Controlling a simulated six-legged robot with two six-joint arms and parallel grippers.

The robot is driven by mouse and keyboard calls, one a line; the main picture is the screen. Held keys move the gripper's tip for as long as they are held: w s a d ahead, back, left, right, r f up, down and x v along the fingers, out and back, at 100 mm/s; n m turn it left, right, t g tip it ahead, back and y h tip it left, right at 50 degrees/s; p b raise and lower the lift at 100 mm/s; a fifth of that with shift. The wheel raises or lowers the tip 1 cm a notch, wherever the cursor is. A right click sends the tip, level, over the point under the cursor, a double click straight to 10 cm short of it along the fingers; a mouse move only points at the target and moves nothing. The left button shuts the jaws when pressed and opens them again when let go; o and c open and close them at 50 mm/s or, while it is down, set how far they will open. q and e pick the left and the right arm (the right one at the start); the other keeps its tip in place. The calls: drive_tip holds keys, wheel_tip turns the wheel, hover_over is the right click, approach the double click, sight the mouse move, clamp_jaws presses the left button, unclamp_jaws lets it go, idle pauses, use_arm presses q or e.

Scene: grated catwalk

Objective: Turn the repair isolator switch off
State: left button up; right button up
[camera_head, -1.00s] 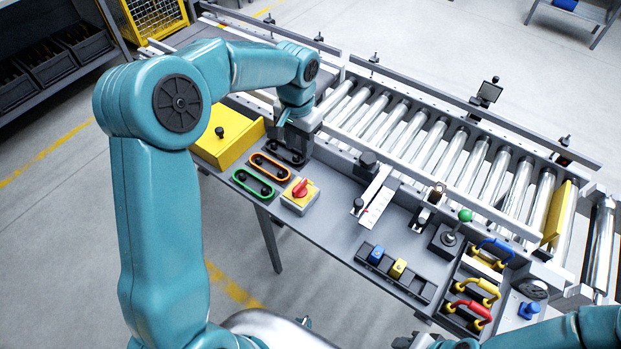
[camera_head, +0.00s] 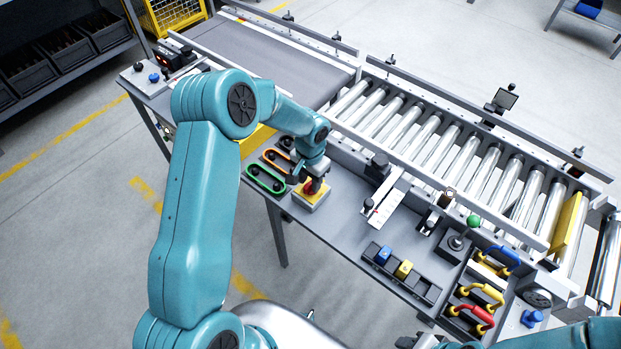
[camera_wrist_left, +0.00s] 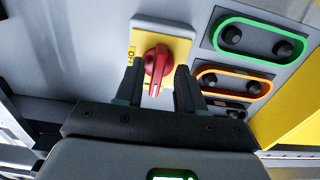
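The repair isolator switch is a yellow-faced grey box (camera_head: 312,198) with a red rotary handle. It stands on the grey bench in the head view, partly hidden by my left gripper (camera_head: 311,178). In the left wrist view the red handle (camera_wrist_left: 156,66) points nearly up and down on the yellow plate (camera_wrist_left: 176,44), with small markings to its left. My left gripper (camera_wrist_left: 158,84) is open, with one dark finger on each side of the handle's lower part. I cannot tell whether the fingers touch it.
Green (camera_head: 265,179) and orange (camera_head: 277,160) framed button panels lie beside the switch. A roller conveyor (camera_head: 430,130) runs behind the bench. To the right are a lever with a green knob (camera_head: 473,221), a tray with blue and yellow blocks (camera_head: 402,273) and coloured handles (camera_head: 482,292).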

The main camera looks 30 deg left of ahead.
use_arm(q)
drive_tip(key=shift+d, duration=0.1)
drive_tip(key=shift+w+d+f, duration=0.1)
drive_tip(key=shift+w+f, duration=0.05)
drive_tip(key=shift+w, duration=0.05)
clamp_jaws()
